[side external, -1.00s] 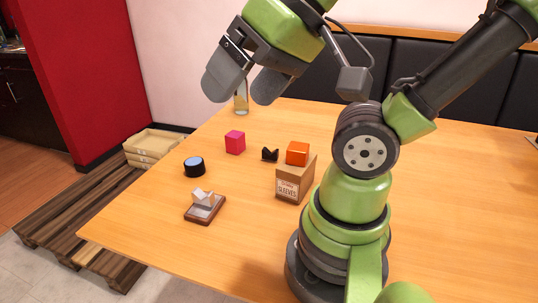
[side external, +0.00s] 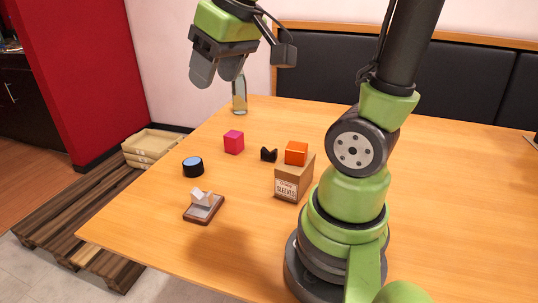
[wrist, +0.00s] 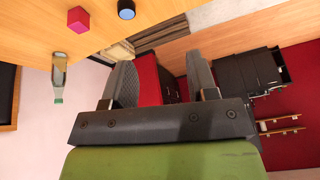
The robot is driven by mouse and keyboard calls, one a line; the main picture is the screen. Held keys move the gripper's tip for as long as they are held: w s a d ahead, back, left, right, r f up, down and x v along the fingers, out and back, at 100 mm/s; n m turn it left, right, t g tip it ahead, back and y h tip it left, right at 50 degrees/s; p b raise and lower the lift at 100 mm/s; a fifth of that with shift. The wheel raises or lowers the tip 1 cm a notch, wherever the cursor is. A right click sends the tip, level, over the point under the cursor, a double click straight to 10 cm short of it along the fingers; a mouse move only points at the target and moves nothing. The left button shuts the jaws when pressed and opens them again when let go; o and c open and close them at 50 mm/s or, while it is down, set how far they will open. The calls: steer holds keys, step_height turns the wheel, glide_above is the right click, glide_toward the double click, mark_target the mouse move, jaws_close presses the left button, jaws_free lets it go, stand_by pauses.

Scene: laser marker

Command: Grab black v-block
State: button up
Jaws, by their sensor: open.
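The black v-block (side external: 269,154) lies on the wooden table, just left of a cardboard box, its notch facing up. It does not show in the wrist view. My gripper (side external: 217,82) hangs high above the far left part of the table, well above and to the left of the v-block. Its two fingers are apart and empty; the wrist view also shows the open fingers (wrist: 163,82) with nothing between them.
A cardboard sleeves box (side external: 291,188) carries an orange block (side external: 296,153) right beside the v-block. A magenta cube (side external: 233,142), a black round object with a blue top (side external: 193,167), a small brown stand with a pale piece (side external: 203,207) and a glass bottle (side external: 239,95) stand around.

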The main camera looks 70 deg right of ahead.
steer(key=w+d+f+g, duration=0.2)
steer(key=w+d+f, duration=0.15)
steer(key=d, duration=0.45)
steer(key=n+g, duration=0.3)
glide_above(274, 150)
steer(key=a, duration=0.1)
step_height(274, 150, down, 16)
steer(key=f, duration=0.5)
steer(key=shift+d+f, duration=0.1)
steer(key=shift+d, duration=0.25)
steer(key=shift+d+f, duration=0.1)
steer(key=shift+f, duration=2.7)
steer(key=shift+c, duration=0.4)
jaws_close()
